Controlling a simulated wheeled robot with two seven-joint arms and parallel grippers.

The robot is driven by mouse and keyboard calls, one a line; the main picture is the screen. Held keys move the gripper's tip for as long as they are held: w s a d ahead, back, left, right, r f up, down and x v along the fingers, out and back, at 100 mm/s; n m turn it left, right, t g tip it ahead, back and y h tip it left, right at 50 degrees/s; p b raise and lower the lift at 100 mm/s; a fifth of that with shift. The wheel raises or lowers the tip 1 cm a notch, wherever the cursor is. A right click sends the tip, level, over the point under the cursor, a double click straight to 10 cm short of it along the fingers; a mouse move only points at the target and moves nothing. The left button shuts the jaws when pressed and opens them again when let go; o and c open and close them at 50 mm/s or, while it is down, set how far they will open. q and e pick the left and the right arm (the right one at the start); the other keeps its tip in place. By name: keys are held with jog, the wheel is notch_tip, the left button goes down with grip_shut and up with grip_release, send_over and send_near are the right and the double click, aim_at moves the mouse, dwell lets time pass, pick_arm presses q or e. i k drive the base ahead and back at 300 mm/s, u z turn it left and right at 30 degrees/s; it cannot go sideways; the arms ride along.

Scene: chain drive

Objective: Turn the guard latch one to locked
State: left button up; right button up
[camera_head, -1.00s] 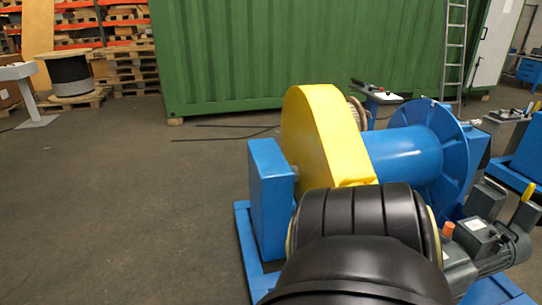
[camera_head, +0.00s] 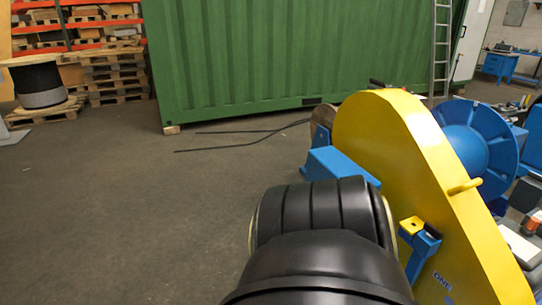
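The yellow chain guard (camera_head: 420,165) stands at the right, with a short yellow peg (camera_head: 465,187) on its face. A blue bracket (camera_head: 422,250) with a yellow block (camera_head: 411,225) and a dark part on top sits low on the guard's near face. It looks like a guard latch; I cannot tell whether it is locked. Small dark lettering (camera_head: 442,281) beside it looks like "ONE". My black arm link fills the bottom middle and hides the guard's lower left. Neither gripper shows.
A blue drum flange (camera_head: 480,140) stands behind the guard at the right. A blue block (camera_head: 338,168) lies at its left. A green container (camera_head: 290,60) closes off the back. Black cable (camera_head: 240,143) lies on the floor; the floor at left is clear.

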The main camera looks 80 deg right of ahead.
aim_at(432, 233)
jog(key=z, duration=1.7)
